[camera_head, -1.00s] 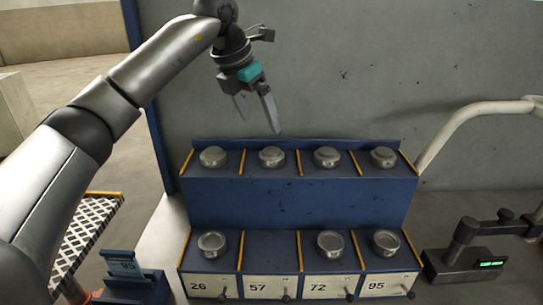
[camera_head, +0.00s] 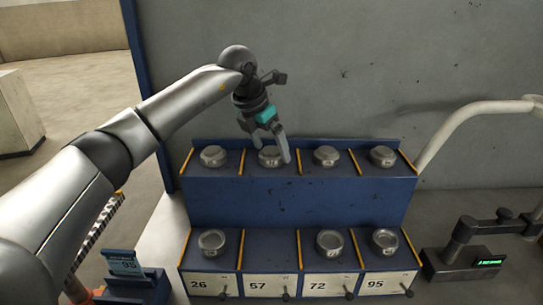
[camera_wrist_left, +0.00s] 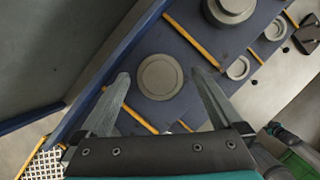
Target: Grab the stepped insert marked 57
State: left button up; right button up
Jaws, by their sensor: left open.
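A round grey metal insert (camera_head: 271,158) sits on the upper shelf, second bay from the left, above the column labelled 57. Its own marking is too small to read. My left gripper (camera_head: 272,153) is open and points down over this insert, with the fingertips on either side of it. In the left wrist view the round top of the insert (camera_wrist_left: 160,77) lies between and just beyond the two open fingers (camera_wrist_left: 160,80); no contact shows. The lower bay labelled 57 (camera_head: 267,247) holds no insert. My right gripper is not in view.
Other inserts stand on the upper shelf, such as the neighbours (camera_head: 214,156) and (camera_head: 326,156). Lower bays 26, 72 and 95 hold inserts. Yellow dividers (camera_head: 300,163) separate the bays. A grey wall stands close behind. A device with a green display (camera_head: 490,261) is at right.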

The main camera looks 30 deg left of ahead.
pick_arm(q)
grip_shut()
dwell(0.7)
jog(key=shift+r, duration=0.2)
